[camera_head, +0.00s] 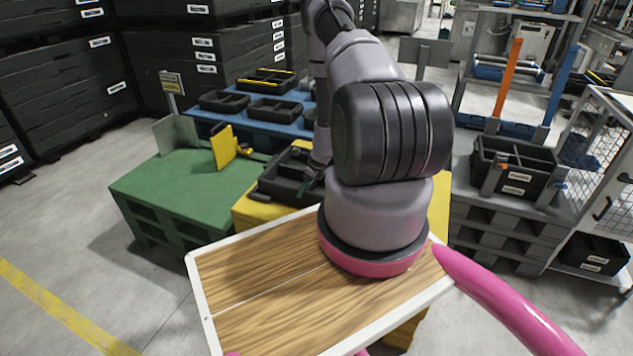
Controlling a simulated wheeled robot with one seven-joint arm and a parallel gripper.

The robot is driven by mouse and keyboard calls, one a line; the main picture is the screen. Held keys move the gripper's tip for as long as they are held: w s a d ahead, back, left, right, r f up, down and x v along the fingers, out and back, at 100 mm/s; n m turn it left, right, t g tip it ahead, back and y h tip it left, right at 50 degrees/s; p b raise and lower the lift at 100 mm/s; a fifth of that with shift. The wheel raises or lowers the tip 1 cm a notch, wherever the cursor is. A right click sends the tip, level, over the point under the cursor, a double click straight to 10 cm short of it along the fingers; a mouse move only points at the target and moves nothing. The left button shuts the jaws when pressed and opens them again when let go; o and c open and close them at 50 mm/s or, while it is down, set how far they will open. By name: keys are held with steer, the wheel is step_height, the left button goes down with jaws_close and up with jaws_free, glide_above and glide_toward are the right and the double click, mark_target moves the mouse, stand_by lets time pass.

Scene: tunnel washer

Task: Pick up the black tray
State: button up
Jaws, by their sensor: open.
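A black tray (277,181) with compartments sits on a yellow stand (246,217), just beyond my wooden-topped base. My gripper (309,184) is at the tray's right part, low over or at it; my arm hides much of that side. The jaws are small and dark here and look open, with nothing seen between them. I cannot tell whether they touch the tray. More black trays, one at the left (224,101), one in the middle (274,110) and one at the back (265,80), lie on a blue pallet table behind.
A green pallet (175,190) with a yellow plate (223,147) stands left of the tray. Stacked black crates (70,80) fill the back left. A black bin (513,165) sits on grey pallets at the right, near a mesh cage (603,145). The left floor is clear.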

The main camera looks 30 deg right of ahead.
jaws_close()
steer(key=shift+r, duration=0.1)
